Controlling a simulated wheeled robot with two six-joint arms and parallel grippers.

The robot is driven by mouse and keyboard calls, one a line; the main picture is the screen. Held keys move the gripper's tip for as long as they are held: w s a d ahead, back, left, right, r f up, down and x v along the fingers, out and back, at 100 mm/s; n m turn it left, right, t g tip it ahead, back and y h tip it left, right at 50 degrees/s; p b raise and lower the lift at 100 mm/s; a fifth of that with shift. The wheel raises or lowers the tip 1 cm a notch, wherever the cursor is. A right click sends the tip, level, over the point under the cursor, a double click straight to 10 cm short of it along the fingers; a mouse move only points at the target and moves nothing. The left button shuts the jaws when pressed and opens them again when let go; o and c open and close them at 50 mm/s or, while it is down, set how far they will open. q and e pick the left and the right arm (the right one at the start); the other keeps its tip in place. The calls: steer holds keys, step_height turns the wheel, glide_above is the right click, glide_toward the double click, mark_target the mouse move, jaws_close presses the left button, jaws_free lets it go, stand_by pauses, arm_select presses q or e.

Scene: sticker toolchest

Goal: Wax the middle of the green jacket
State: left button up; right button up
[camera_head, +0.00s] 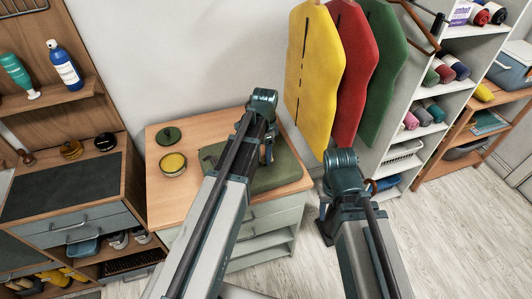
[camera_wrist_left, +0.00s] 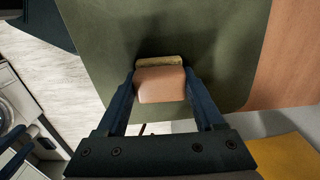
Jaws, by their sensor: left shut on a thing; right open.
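A green jacket (camera_head: 284,171) lies flat on the wooden top of a small cabinet; in the left wrist view its green cloth (camera_wrist_left: 190,30) fills the upper middle. My left gripper (camera_head: 267,152) is over the jacket. In the left wrist view my left gripper (camera_wrist_left: 166,95) is shut on a pinkish block (camera_wrist_left: 160,86) with a yellowish pad (camera_wrist_left: 158,62) on its far side. The pad is at or just above the cloth; I cannot tell if it touches. An open tin of yellow wax (camera_head: 173,164) stands left of the jacket. My right gripper (camera_head: 325,225) is open and empty, right of the cabinet.
Yellow (camera_head: 312,75), red (camera_head: 356,75) and green (camera_head: 386,70) garments hang behind the cabinet. A workbench (camera_head: 60,185) stands at left, white shelves (camera_head: 440,100) at right. Floor at right is clear.

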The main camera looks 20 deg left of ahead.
arm_select(q)
steer(key=shift+w+a+f, duration=0.1)
steer(key=shift+w+a, duration=0.45)
steer(key=shift+w, duration=0.2)
steer(key=shift+w+a, duration=0.55)
steer(key=shift+w, duration=0.15)
steer(key=shift+w, duration=0.1)
steer(key=shift+w+a, duration=1.15)
steer(key=shift+w, duration=0.25)
steer(key=shift+s+a, duration=0.1)
steer(key=shift+s+a, duration=0.55)
steer(key=shift+a, duration=0.25)
steer(key=shift+s+d, duration=1.3)
steer(key=shift+s, duration=0.2)
